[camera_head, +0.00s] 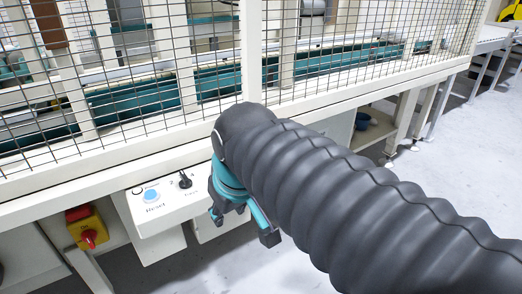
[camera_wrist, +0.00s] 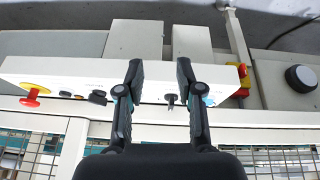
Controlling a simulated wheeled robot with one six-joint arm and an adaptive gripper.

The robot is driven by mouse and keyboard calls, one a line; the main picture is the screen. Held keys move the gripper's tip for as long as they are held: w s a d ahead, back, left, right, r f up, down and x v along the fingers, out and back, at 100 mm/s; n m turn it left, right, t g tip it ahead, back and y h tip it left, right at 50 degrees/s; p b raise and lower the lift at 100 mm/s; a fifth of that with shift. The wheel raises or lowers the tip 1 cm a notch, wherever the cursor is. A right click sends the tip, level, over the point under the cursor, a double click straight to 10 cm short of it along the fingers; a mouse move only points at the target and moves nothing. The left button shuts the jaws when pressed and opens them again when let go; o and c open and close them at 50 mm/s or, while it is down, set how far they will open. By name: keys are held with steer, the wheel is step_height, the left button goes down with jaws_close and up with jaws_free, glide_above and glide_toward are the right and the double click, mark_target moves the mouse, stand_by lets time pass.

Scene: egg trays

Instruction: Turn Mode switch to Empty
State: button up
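The black mode switch (camera_head: 185,181) stands on the white control panel (camera_head: 168,222), right of the blue Reset button (camera_head: 151,196). Its small label is too blurred to read. In the wrist view, the switch (camera_wrist: 170,100) appears between my two black fingers, closer to the right one. My gripper (camera_wrist: 159,68) is open and empty, its fingers spread apart. In the head view, my gripper (camera_head: 236,222) hangs to the right of the switch, in front of the panel; I see no contact. The right finger partly overlaps the blue button (camera_wrist: 198,89) in the wrist view.
A wire-mesh fence (camera_head: 140,100) rises behind the panel. A red and yellow switch (camera_head: 88,232) sits at lower left. The wrist view also shows a red stop button (camera_wrist: 32,95) and several black controls (camera_wrist: 97,97) along the panel. Open floor (camera_head: 260,270) lies in front.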

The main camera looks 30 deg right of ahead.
steer(key=w+d+r+n+g+b, duration=0.2)
steer(key=w+d+r+n, duration=0.2)
steer(key=w+d+r, duration=0.4)
steer(key=w+d+r+n+g+b, duration=0.1)
steer(key=w+d+r+n+g, duration=0.25)
steer(key=w+d, duration=0.45)
steer(key=shift+m+t, duration=0.25)
steer(key=shift+t, duration=0.1)
steer(key=f+b, duration=0.1)
steer(key=f, duration=0.3)
steer(key=w+a+f+b, duration=0.1)
steer(key=f, duration=0.3)
steer(key=a+f+b, duration=0.1)
steer(key=f, duration=0.4)
steer(key=shift+w+a+f+b, duration=0.1)
steer(key=shift+w+a+b, duration=0.05)
steer(key=shift+w+b, duration=0.25)
jaws_close()
